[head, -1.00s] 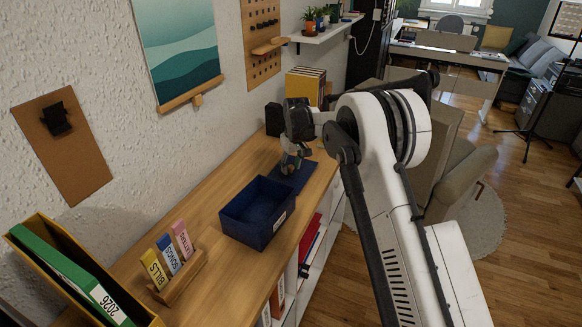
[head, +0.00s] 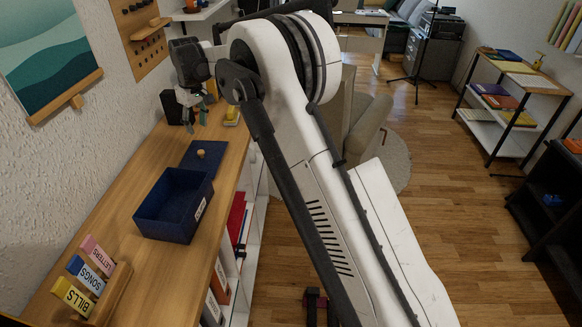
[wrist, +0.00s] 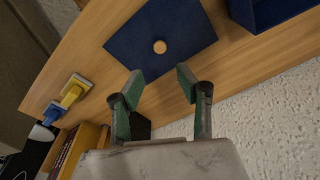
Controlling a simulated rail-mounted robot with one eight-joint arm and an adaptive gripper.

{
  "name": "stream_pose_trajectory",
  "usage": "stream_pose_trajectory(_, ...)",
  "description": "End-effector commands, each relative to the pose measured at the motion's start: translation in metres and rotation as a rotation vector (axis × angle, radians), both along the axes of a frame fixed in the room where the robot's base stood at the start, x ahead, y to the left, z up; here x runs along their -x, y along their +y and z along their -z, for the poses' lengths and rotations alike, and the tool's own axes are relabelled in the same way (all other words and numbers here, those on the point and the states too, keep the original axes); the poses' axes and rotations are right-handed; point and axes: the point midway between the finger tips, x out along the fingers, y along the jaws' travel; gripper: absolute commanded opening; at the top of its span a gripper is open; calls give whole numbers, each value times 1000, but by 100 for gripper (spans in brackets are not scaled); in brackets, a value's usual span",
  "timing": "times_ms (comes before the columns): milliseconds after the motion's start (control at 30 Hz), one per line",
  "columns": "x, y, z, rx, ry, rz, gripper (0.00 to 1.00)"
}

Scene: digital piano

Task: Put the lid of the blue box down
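The blue box (head: 147,214) stands open on the wooden shelf top, with a white label on its front side. Its lid (head: 186,155), a flat dark blue panel with a round wooden knob, lies flat on the shelf top just behind the box. In the wrist view the lid (wrist: 185,62) lies on the wood, apart from the box (wrist: 238,14). My gripper (head: 192,117) is above and beyond the lid in the head view. In the wrist view my gripper (wrist: 158,78) has its fingers apart with nothing between them, clear of the knob.
A card holder (head: 105,298) with letters, songs and bills tabs stands at the near end of the shelf top. A dark block (head: 172,108) stands by the wall. Yellow and blue items (wrist: 75,90) lie beyond the lid. Wood around the lid is bare.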

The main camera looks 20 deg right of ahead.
Motion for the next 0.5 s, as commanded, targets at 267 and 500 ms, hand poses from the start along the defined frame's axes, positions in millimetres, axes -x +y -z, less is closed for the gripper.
stream_pose_trajectory(267,30,-33,-53,-12,-43,69,34)
stream_pose_trajectory(500,80,-74,-108,-29,-103,159,34)
